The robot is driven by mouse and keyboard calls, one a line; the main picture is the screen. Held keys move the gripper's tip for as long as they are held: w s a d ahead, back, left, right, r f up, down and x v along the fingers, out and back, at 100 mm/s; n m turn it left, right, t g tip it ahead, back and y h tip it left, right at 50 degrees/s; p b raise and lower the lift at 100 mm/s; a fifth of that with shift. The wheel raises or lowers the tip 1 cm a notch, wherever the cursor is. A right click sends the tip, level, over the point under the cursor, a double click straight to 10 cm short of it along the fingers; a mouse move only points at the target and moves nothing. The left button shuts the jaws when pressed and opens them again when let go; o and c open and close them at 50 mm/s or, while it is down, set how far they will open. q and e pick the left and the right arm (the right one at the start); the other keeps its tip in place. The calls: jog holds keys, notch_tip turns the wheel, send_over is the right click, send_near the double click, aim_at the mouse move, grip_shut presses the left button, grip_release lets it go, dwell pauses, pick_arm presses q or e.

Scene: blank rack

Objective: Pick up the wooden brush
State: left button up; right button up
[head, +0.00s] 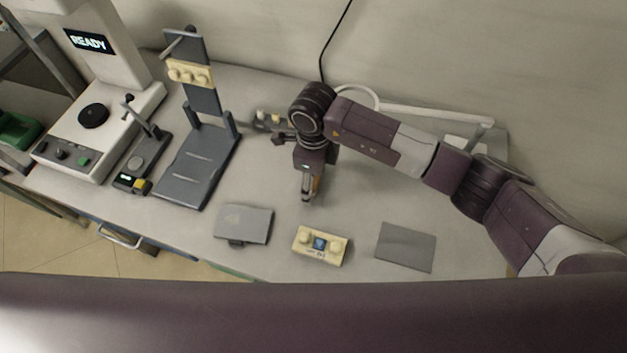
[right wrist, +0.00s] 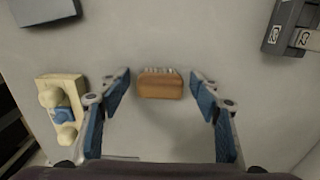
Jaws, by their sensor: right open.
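The wooden brush (right wrist: 160,86) lies on the table in the right wrist view, with an orange-brown wooden back and pale bristles along its far edge. My right gripper (right wrist: 160,92) is open, its two blue-padded fingers on either side of the brush with a gap on each side. The brush does not look gripped. In the head view my right gripper (head: 308,194) points down at the middle of the table, and it mostly hides the brush there. My left gripper is not in view.
A cream block with knobs (head: 320,246) lies close by, between a grey box (head: 244,223) and a flat grey plate (head: 405,247). A dark upright stand (head: 190,168) and a white machine reading READY (head: 110,65) stand at the left.

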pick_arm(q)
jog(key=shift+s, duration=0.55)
pick_arm(e)
jog(key=c, duration=1.3)
jog(key=shift+o, duration=0.2)
pick_arm(q)
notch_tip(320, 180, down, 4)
jog(key=b, duration=0.4)
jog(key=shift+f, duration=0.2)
pick_arm(e)
notch_tip(320, 180, up, 20)
jog(key=o, duration=0.4)
jog(key=shift+c, duration=1.4)
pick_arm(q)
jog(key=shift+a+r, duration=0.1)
